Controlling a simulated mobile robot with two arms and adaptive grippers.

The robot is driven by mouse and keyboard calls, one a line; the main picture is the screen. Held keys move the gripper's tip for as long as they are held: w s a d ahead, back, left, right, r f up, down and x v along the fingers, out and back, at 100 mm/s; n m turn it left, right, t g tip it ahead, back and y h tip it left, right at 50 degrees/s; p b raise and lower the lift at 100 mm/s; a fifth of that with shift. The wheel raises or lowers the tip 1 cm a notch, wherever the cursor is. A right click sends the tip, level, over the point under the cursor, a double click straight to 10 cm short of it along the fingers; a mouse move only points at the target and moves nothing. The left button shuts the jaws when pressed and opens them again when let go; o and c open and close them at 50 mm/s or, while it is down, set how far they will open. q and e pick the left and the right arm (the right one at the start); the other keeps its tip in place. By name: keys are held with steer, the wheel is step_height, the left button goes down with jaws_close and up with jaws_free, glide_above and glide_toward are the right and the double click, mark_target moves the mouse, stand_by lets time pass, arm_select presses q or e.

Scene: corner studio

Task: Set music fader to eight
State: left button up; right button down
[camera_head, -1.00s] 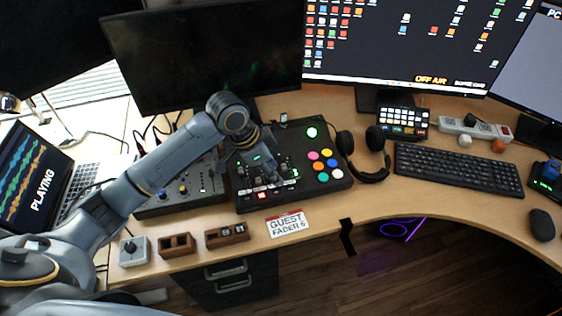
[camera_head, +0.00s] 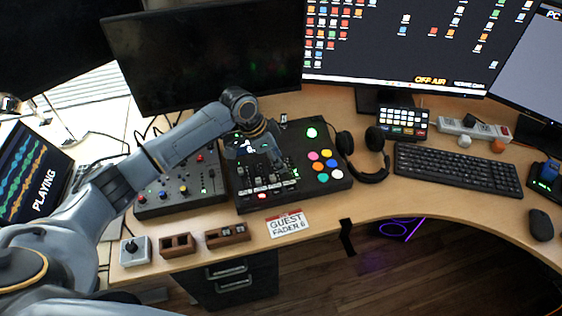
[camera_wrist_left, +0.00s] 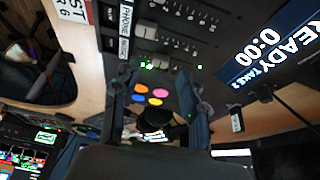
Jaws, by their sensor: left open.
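The fader console (camera_head: 338,186) is a black panel with sliders at its left and colored buttons at its right. My left gripper (camera_head: 264,168) is above its slider section, open and empty, and hides part of the sliders. In the left wrist view the console (camera_wrist_left: 188,30) shows slider slots, small green lights and channel labels. One label (camera_wrist_left: 126,17) reads PHONE; the one beside it is too small to read surely. The gripper (camera_wrist_left: 153,82) shows there with its fingers apart, colored buttons seen between them. I cannot tell which slider is the music one or its setting. My right gripper is not in view.
A second mixer (camera_head: 182,204) lies left of the console. A card (camera_head: 289,224) reading GUEST FADER 6 lies in front. Headphones (camera_head: 366,160) lie at its right, then a keyboard (camera_head: 458,168). A dark monitor (camera_head: 205,55) stands behind. Small boxes line the front-left desk edge.

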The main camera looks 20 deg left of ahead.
arm_select(q)
steer(key=shift+x, duration=1.4)
steer(key=shift+c, duration=0.5)
jaws_close()
